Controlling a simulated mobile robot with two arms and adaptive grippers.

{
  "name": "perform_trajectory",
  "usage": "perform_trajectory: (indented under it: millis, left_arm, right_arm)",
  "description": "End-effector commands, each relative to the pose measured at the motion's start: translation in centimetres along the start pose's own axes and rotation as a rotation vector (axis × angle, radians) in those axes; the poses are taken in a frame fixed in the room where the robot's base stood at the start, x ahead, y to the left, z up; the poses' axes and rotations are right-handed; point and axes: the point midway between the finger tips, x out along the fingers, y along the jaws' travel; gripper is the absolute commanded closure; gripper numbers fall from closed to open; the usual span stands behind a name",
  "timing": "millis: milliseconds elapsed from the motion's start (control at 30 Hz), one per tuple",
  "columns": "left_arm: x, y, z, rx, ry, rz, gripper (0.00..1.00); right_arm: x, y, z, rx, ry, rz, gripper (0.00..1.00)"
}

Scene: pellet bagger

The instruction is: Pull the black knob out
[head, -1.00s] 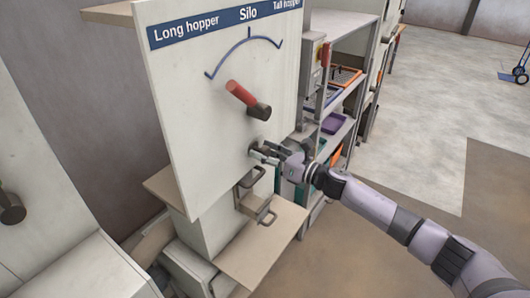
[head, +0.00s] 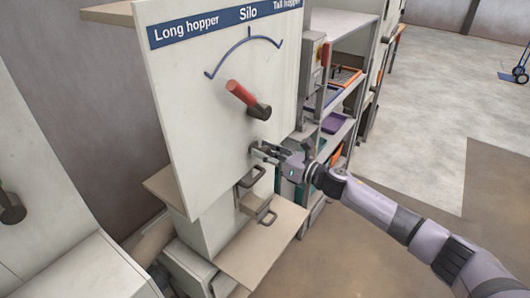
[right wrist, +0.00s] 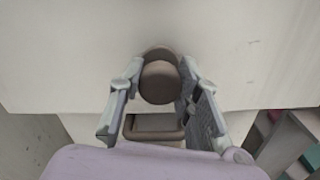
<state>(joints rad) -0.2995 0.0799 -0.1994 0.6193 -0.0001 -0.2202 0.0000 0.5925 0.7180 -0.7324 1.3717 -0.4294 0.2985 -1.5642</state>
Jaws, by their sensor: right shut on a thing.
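The black knob (right wrist: 160,82) shows in the right wrist view as a dark round knob on the pale panel, between my right gripper's two fingers. My right gripper (head: 262,150) is shut on the knob near the panel's lower right edge; it also shows in the right wrist view (right wrist: 158,84). In the head view the fingers mostly hide the knob. My left gripper is not in view.
A shelf unit (head: 345,28) with coloured bins stands close to the right of the panel. Open floor (head: 425,120) lies farther right.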

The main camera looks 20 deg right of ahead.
Motion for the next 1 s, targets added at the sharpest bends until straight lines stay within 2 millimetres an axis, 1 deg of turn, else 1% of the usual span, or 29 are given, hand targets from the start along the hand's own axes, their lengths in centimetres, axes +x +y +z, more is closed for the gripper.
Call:
perform_trajectory:
  millis: [67, 200, 267, 500, 533, 833, 1000]
  left_arm:
    - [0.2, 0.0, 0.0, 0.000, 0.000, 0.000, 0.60]
    - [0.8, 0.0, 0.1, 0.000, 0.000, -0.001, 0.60]
    - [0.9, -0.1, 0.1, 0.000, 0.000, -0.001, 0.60]
    - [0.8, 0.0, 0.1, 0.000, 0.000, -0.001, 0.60]
    - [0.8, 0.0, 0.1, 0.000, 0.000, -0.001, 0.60]
    - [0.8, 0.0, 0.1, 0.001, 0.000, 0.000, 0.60]
    - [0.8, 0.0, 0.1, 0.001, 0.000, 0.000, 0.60]
  right_arm:
    - [-0.4, -0.1, -0.2, -0.001, 0.001, -0.001, 1.00]
    - [-2.1, -0.1, -0.3, 0.000, 0.002, -0.001, 1.00]
    - [-2.6, -0.1, -0.3, -0.001, 0.002, -0.001, 1.00]
    - [-2.7, 0.0, -0.1, 0.000, 0.003, -0.001, 1.00]
    - [-2.7, 0.0, -0.1, 0.000, 0.003, -0.001, 0.68]
    - [-2.6, 0.0, -0.1, 0.000, 0.001, 0.000, 0.48]
    - [-2.6, 0.0, 0.0, 0.000, 0.000, 0.000, 0.48]
